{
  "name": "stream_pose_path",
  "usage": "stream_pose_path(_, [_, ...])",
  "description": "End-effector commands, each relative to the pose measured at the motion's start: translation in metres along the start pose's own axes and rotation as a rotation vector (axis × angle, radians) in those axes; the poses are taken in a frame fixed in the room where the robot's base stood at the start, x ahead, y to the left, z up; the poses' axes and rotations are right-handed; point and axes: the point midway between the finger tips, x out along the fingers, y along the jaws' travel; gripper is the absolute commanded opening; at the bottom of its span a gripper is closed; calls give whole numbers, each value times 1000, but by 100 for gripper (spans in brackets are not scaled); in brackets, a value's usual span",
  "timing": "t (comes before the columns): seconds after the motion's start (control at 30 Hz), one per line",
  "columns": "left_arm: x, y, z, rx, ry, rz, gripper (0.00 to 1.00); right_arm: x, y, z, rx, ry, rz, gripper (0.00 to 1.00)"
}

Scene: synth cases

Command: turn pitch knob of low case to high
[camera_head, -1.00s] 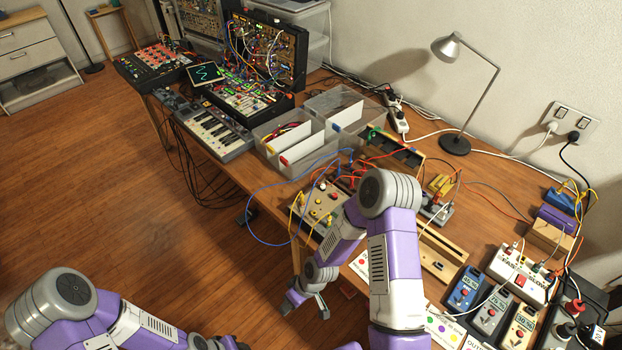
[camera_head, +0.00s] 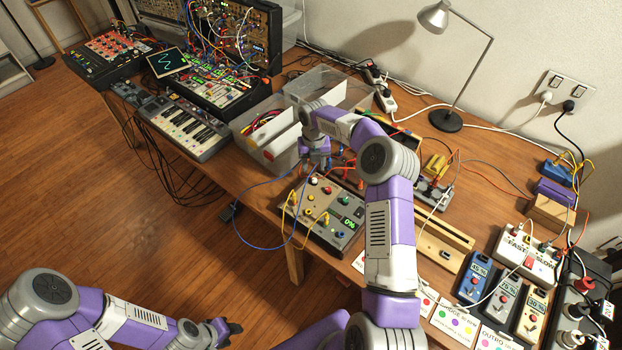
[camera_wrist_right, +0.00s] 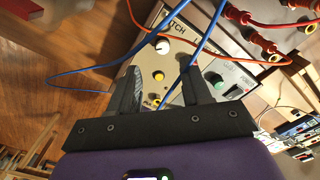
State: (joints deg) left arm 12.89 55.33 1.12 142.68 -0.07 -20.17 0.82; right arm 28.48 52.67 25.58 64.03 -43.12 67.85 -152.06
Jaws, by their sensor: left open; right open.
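A grey-beige case (camera_head: 325,222) with coloured knobs and a 0% display lies at the table's front edge. In the right wrist view its panel (camera_wrist_right: 178,73) carries a PITCH label and a white knob (camera_wrist_right: 162,47). My right gripper (camera_head: 318,163) is above the case's back left part. In the wrist view its open, empty fingers (camera_wrist_right: 163,70) point toward the white knob, which shows beyond and between the tips, apart from them as far as I can tell. I cannot read the knob's setting. My left gripper (camera_head: 232,328) is open and empty, low off the table's front.
Blue cables (camera_wrist_right: 196,50) cross near the right finger, and a blue loop (camera_head: 238,215) hangs over the table edge. Clear bins (camera_head: 272,140) stand behind the case. Cards (camera_head: 420,297) and several small boxes (camera_head: 475,280) with percentage displays lie at the right.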

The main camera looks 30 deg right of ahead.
Motion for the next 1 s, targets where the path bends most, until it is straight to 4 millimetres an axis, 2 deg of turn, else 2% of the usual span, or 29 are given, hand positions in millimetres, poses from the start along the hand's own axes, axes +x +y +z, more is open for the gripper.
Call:
stream_pose_path(0.17, [5,-2,0,0,1,0,43,12,-4,2,-19,0,-7,48])
stream_pose_path(0.53, [11,-4,-1,1,1,0,43,66,-4,2,-18,0,-6,48])
stream_pose_path(0.7, [12,-4,-1,0,1,0,43,75,-4,2,-17,-2,-5,48])
stream_pose_path(0.93, [12,-4,-1,0,1,0,43,75,-4,2,-16,-3,-5,48])
stream_pose_path(1.0, [12,-4,-1,0,1,0,43,75,-4,2,-16,-2,-5,39])
